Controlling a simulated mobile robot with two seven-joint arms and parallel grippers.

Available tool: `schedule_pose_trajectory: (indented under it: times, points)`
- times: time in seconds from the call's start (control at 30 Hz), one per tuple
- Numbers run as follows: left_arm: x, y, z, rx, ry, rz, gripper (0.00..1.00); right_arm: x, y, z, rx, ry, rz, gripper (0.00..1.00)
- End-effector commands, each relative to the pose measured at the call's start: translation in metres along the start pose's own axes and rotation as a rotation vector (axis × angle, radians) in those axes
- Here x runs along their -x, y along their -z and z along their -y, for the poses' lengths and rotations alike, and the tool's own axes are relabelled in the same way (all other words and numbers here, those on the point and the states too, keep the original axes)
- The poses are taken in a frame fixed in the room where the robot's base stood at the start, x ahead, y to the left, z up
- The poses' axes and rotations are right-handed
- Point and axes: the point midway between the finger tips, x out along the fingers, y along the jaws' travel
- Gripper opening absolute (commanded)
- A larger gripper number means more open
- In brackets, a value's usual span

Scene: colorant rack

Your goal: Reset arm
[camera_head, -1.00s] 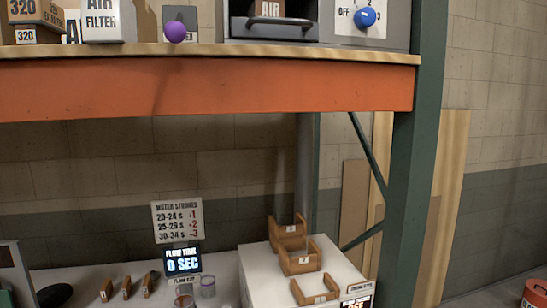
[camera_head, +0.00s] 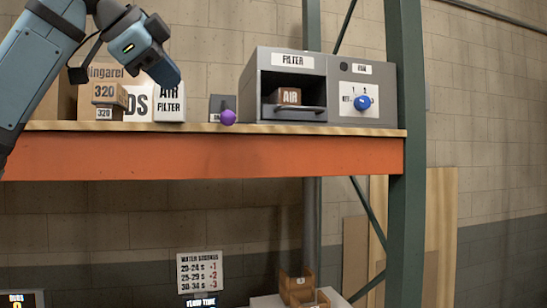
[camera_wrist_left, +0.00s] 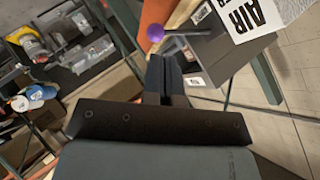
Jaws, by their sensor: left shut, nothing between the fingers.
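My left arm comes in from the upper left in the head view, and my left gripper (camera_head: 172,80) points down and right in front of the boxes on the upper shelf (camera_head: 240,128). In the left wrist view the gripper (camera_wrist_left: 165,62) has its two dark fingers together with nothing between them. A purple ball knob (camera_head: 228,117) sits at the shelf's front edge, right of and below the gripper. It also shows in the left wrist view (camera_wrist_left: 155,33), just beyond the fingertips. My right gripper is not in view.
On the shelf stand a white air filter box (camera_head: 169,102), a stack of brown 320 boxes (camera_head: 108,95) and a grey filter machine (camera_head: 335,85) with a blue dial (camera_head: 362,103). A green post (camera_head: 403,200) bounds the shelf on the right. Wooden holders (camera_head: 297,288) stand below.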

Motion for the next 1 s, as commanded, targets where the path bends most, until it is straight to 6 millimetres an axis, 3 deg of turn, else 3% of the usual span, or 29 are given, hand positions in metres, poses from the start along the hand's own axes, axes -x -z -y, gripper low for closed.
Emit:
schedule_pose_trajectory:
  times: [0.03,0.17,0.3,0.47,0.7,0.87,1.0]
  points:
    - [-0.029,-0.011,-0.005,0.027,-0.014,-0.01,0.0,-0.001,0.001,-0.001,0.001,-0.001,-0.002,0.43]
    - [-0.1,-0.04,-0.02,0.11,-0.027,-0.042,0.0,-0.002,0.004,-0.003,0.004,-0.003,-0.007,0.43]
    - [-0.18,-0.077,-0.049,0.217,-0.034,-0.08,0.0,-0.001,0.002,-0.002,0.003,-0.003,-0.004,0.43]
    - [-0.254,-0.119,-0.092,0.329,-0.035,-0.109,0.0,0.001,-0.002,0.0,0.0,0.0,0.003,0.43]
    - [-0.349,-0.191,-0.184,0.513,-0.023,-0.136,0.0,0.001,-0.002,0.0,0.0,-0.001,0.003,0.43]
    - [-0.395,-0.24,-0.258,0.636,-0.002,-0.139,0.0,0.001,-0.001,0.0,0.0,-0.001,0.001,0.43]
    - [-0.421,-0.282,-0.33,0.738,0.023,-0.131,0.0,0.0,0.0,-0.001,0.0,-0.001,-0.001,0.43]
